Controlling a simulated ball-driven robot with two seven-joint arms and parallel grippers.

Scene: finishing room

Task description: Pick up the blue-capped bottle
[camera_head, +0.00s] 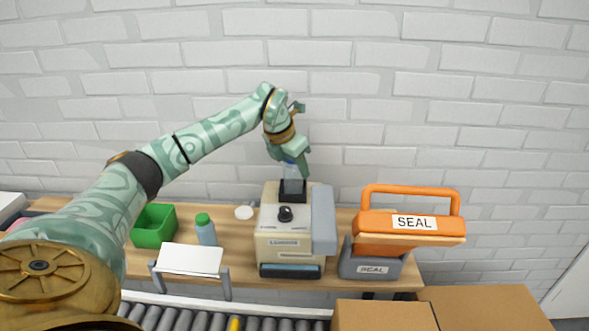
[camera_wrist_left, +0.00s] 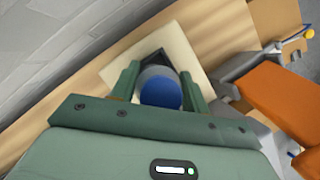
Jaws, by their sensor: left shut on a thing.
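The blue-capped bottle (camera_head: 292,182) is between the fingers of my left gripper (camera_head: 290,163), upright over the dark holder on top of the cream machine (camera_head: 270,240). I cannot tell whether its base is in the holder or just clear of it. In the left wrist view the blue cap (camera_wrist_left: 160,92) sits between the two green fingers of the left gripper (camera_wrist_left: 160,85), which is shut on the bottle. My right gripper is not in view.
A green-capped bottle (camera_head: 205,230), a green bin (camera_head: 153,226) and a blank white sign (camera_head: 190,259) are left of the machine. An orange sealer (camera_head: 400,242) stands right. A roller conveyor (camera_head: 200,318) and cardboard boxes (camera_head: 480,305) are in front.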

